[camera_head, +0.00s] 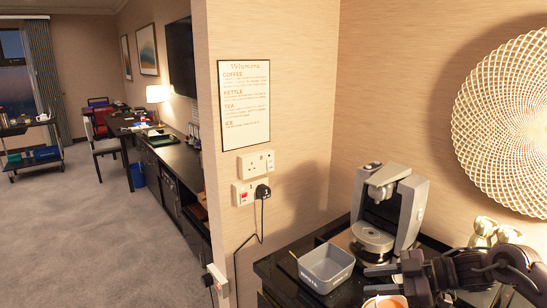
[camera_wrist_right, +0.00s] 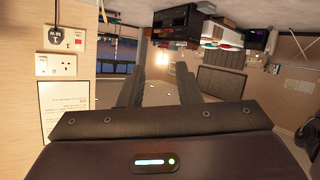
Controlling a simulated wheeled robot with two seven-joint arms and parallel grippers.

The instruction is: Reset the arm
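My right arm comes in from the lower right in the head view. Its black gripper (camera_head: 378,280) is above the counter, in front of the coffee machine (camera_head: 390,205) and to the right of the grey tray. In the right wrist view the two fingers of this gripper (camera_wrist_right: 160,90) stand apart with nothing between them. My left arm and gripper are not in view.
The grey tray (camera_head: 326,265) sits on the dark counter (camera_head: 277,275). An orange-rimmed cup (camera_head: 385,302) is partly hidden below the right gripper. A black cord (camera_head: 250,237) hangs from the wall socket (camera_head: 250,192). Carpeted floor (camera_head: 110,230) is open at left.

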